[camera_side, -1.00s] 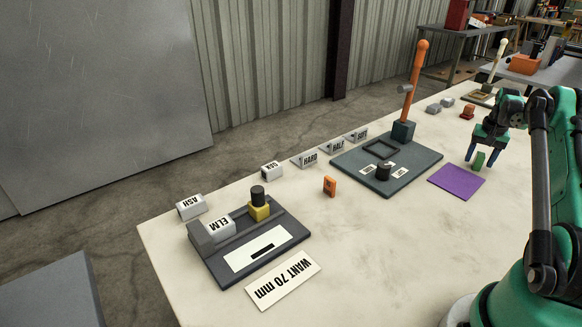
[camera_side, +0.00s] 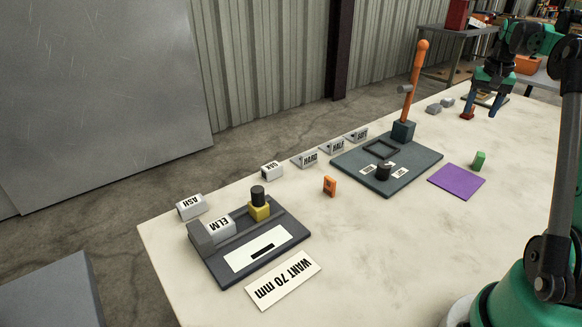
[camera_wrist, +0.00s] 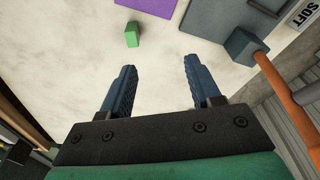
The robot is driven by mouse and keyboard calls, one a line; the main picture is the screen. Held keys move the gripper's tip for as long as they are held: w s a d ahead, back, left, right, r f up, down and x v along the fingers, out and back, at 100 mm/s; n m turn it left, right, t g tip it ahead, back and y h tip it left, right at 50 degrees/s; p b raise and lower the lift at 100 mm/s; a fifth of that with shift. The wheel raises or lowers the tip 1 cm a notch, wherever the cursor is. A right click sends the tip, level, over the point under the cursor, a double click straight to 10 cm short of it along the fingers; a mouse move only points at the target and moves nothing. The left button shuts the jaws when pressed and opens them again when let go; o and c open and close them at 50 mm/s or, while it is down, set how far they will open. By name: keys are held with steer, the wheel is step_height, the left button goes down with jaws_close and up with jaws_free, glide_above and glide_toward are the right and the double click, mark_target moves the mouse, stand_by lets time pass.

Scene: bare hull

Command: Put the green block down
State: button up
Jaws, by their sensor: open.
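The green block (camera_side: 479,160) stands upright on the pale tabletop, just off the far right corner of the purple square (camera_side: 456,181). In the wrist view the green block (camera_wrist: 132,34) stands apart from the purple square (camera_wrist: 150,5), with bare table between them. My gripper (camera_side: 481,112) is raised over the far part of the table, beyond the block. Its two blue fingers (camera_wrist: 157,85) are spread wide with nothing between them, and the block lies clear of them.
A dark plate (camera_side: 425,158) with an orange-handled lever (camera_side: 412,90) stands left of the purple square. A small orange block (camera_side: 329,186), a dark gauge tray (camera_side: 290,247) and several labelled pieces lie further left. The table's near middle is clear.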

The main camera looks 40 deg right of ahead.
steer(key=w+a+r+n+t, duration=0.1)
steer(key=w+a+r+n, duration=0.2)
steer(key=w+a, duration=0.5)
steer(key=s+a+n+t, duration=0.1)
steer(key=a+n+t, duration=0.2)
steer(key=a, duration=1.9)
steer(key=n, duration=0.2)
steer(key=shift+s+a+f+n+t, duration=0.15)
steer(key=shift+s+a+n+t, duration=0.15)
steer(key=shift+n, duration=0.1)
steer(key=shift+o, duration=0.5)
steer(key=s+a+f+n+t+y, duration=0.1)
steer(key=s+a+f+n, duration=0.2)
steer(key=a, duration=0.6)
steer(key=shift+s+a+f+n+t+y, duration=0.15)
steer(key=shift+s+f+n+t+y, duration=0.2)
steer(key=shift+s+f, duration=0.25)
